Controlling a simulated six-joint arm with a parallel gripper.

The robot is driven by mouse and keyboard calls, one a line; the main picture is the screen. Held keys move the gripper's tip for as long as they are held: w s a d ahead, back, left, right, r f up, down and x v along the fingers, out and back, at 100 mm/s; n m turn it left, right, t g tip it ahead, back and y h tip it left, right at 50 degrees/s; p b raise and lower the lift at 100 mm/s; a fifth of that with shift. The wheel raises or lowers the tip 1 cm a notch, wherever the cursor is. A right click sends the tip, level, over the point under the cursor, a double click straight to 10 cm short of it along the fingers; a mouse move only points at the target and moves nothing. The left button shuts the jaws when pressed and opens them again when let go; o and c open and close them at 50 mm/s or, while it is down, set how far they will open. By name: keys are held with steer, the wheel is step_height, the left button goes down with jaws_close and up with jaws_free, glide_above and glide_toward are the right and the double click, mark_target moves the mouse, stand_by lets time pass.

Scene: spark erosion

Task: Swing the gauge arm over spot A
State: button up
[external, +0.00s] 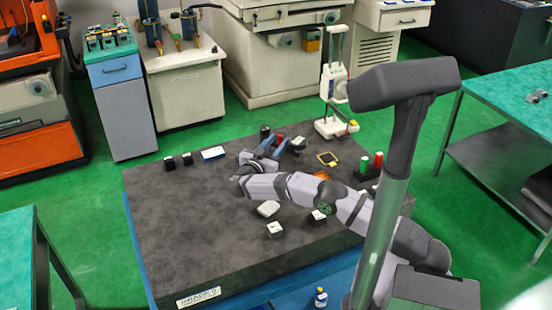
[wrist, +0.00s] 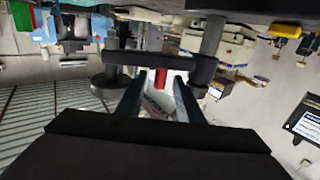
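My gripper (external: 268,148) is low over the dark grey surface plate (external: 200,220), towards its back. In the wrist view its two fingers (wrist: 158,92) are apart, with a gap between them. A red upright piece (wrist: 160,78) shows in line with that gap; I cannot tell whether the fingers touch it. A dark horizontal bar, apparently the gauge arm (wrist: 150,58), crosses beyond the fingers, joined to a thick dark post (wrist: 207,45) on the right. A round dark disc (wrist: 112,82) hangs at its left. In the external view, a dark post (external: 265,131) and red piece (external: 280,138) stand by the gripper. Spot A cannot be identified.
A white height gauge (external: 335,95) stands at the plate's back right. Red and green cylinders (external: 371,161) stand at the right. Small black-and-white blocks (external: 275,230) lie in front and at the back left. The plate's left front is clear.

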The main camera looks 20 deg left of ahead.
steer(key=s, duration=0.3)
steer(key=s+b, duration=0.1)
steer(key=s, duration=0.1)
steer(key=shift+a, duration=0.3)
